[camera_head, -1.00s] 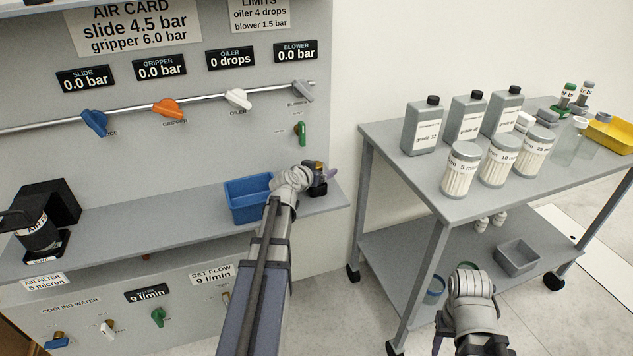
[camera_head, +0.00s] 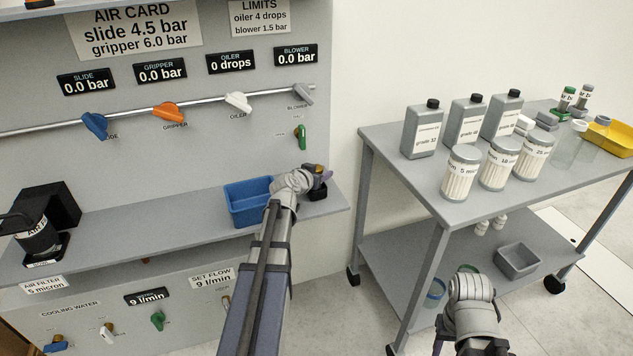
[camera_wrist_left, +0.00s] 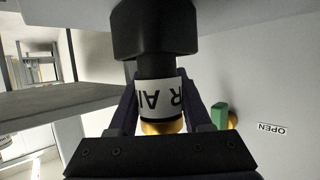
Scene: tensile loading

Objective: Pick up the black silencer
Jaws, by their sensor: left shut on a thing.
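The black silencer (camera_wrist_left: 155,68) has a dark cylinder body, a white label with part of the lettering "R AI" and a brass end. In the left wrist view it sits between the fingers of my left gripper (camera_wrist_left: 158,110), which is shut on it. A wider black block adjoins the silencer's far end; I cannot tell whether it is a separate holder. In the head view my left gripper (camera_head: 318,176) is at the right end of the grey shelf, with brass and black parts showing beside it. My wrist hides much of the silencer there.
A blue bin (camera_head: 248,204) stands on the shelf (camera_head: 140,235), just left of my left wrist. A green valve handle (camera_head: 301,137) is on the panel above. To the right, a grey cart (camera_head: 400,150) holds bottles and jars. My right arm shows at the bottom, beside the cart.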

